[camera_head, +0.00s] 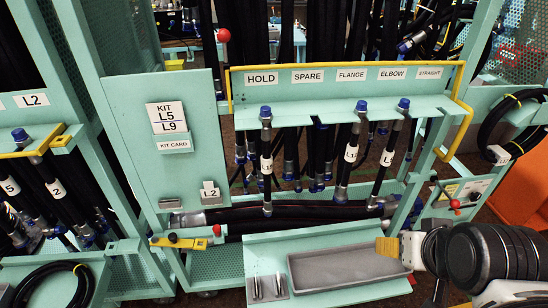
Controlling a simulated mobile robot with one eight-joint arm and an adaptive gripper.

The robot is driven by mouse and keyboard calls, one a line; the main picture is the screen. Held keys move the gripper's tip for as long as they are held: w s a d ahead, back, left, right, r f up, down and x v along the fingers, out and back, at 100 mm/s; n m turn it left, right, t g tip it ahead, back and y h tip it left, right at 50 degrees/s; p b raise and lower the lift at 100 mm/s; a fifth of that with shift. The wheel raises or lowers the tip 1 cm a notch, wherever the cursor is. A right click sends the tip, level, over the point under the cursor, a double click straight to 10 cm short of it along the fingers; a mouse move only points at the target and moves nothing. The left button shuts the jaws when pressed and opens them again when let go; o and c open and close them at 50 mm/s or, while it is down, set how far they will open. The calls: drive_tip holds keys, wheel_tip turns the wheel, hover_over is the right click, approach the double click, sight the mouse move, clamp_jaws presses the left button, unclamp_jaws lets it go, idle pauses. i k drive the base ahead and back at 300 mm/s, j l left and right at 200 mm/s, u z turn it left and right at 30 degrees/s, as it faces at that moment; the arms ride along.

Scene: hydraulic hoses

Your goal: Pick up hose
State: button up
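Three black hoses with blue end caps and white labels hang in front of the teal rack: one under the HOLD and SPARE signs (267,180), one under FLANGE (345,175) and one under ELBOW (381,176). Thick black hoses (310,213) lie across the rack below them. My gripper (386,247) is at the lower right, over the right end of a grey tray. It is apart from the hanging hoses. Its tan tips show, but their gap is not clear, and nothing is visibly held.
The grey tray (330,281) on a teal shelf looks empty. A yellow rail (345,65) frames the sign board. A kit card panel (170,150) stands left. More labelled hoses (58,190) hang far left. A coiled hose (512,120) and an orange panel (520,190) are right.

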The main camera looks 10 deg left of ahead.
sight(265, 115)
drive_tip(key=k+l+u, duration=0.1)
drive_tip(key=u, duration=0.25)
drive_tip(key=k+l+u, duration=0.15)
drive_tip(key=u, duration=0.2)
drive_tip(key=k+l+u, duration=0.15)
drive_tip(key=u, duration=0.2)
